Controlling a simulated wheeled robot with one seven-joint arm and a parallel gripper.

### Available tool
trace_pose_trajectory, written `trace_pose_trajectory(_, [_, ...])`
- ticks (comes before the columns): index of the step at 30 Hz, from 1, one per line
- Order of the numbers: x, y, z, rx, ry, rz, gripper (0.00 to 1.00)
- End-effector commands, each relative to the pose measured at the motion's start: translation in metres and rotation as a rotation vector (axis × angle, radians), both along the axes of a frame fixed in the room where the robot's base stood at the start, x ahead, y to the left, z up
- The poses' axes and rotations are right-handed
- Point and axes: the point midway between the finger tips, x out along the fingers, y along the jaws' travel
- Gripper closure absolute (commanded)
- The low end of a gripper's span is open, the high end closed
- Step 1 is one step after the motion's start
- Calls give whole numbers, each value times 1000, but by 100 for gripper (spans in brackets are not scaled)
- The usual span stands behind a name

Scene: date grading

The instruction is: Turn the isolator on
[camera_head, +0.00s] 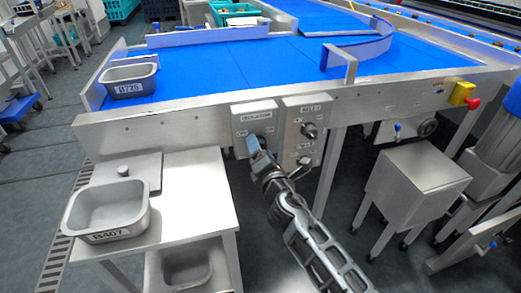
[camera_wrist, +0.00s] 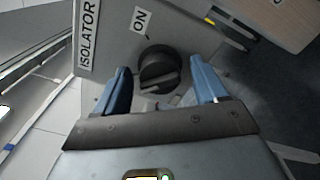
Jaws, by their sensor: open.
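The isolator box (camera_head: 254,126) is a grey panel on the conveyor's front side, labelled ISOLATOR, with an OFF label at its left. In the wrist view its round black rotary knob (camera_wrist: 160,70) lies between and just beyond my fingertips. The ON label (camera_wrist: 140,19) is above the knob and the ISOLATOR label (camera_wrist: 87,38) is to the left. My gripper (camera_head: 256,146) is at the box's lower part and partly hides the knob in the head view. In the wrist view my gripper (camera_wrist: 160,80) is open, with one blue finger on each side of the knob. I cannot tell whether either finger touches it.
A second box labelled BELT (camera_head: 303,130), with its own black knob, sits immediately right of the isolator. A steel side table (camera_head: 190,195) with a bin (camera_head: 108,208) stands at the left. A red emergency button (camera_head: 473,103) on a yellow housing is at the right.

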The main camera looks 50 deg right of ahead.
Motion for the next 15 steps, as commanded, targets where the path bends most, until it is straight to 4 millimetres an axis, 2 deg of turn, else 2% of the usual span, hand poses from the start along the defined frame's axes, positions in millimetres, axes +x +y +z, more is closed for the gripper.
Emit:
trace_pose_trajectory(6, [0,0,0,0,0,0,29])
trace_pose_trajectory(15, [0,0,0,0,0,0,56])
